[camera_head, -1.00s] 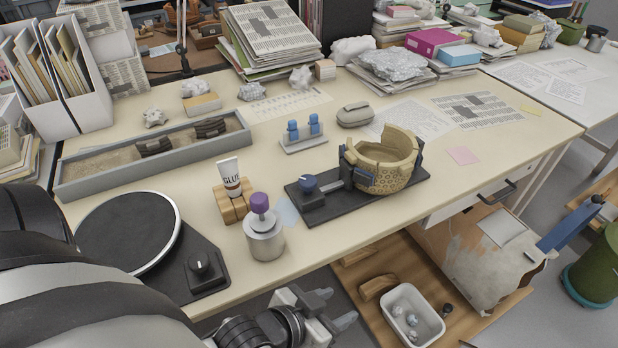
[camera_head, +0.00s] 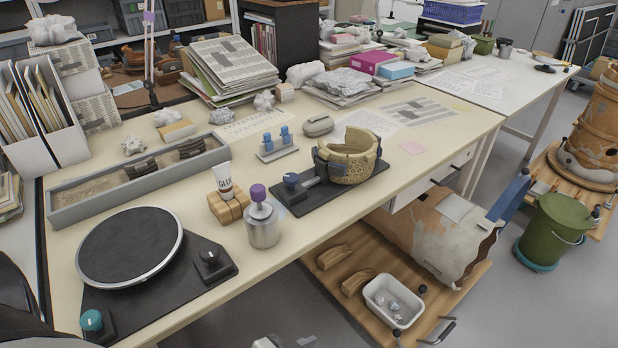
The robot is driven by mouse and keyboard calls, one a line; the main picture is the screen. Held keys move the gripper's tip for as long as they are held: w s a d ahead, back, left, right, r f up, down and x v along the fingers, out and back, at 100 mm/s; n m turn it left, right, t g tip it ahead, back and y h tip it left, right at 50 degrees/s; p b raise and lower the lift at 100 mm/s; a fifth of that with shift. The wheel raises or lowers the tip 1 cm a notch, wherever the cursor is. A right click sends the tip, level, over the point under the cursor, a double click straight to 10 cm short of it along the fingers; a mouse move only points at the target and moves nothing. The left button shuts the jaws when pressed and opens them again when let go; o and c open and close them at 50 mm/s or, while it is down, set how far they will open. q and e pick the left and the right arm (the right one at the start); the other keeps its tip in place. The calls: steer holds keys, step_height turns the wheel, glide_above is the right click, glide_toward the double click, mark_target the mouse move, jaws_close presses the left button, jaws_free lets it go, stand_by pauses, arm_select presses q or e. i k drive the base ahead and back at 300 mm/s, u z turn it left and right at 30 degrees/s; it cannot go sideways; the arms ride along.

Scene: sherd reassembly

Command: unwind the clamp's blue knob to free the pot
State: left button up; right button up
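The beige patterned pot (camera_head: 352,163), with a broken, uneven rim, sits upright in the dark clamp (camera_head: 318,197) on the table. Dark jaws press close around its sides; I cannot tell how tightly. Only a grey sliver of what looks like my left gripper (camera_head: 285,342) shows at the bottom edge, well below and apart from the clamp. Its fingers are mostly cut off. My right gripper is out of view.
A metal jar with a purple knob (camera_head: 262,222) and a glue tube (camera_head: 224,180) in a wooden block (camera_head: 228,207) stand left of the clamp. A turntable (camera_head: 130,248) is at the left front. The blue pegs' stand (camera_head: 277,150) is behind the clamp. The table's front edge runs close by.

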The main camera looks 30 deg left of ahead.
mark_target(291, 179)
steer(key=z, duration=0.8)
steer(key=i, duration=1.05)
steer(key=u, duration=3.5)
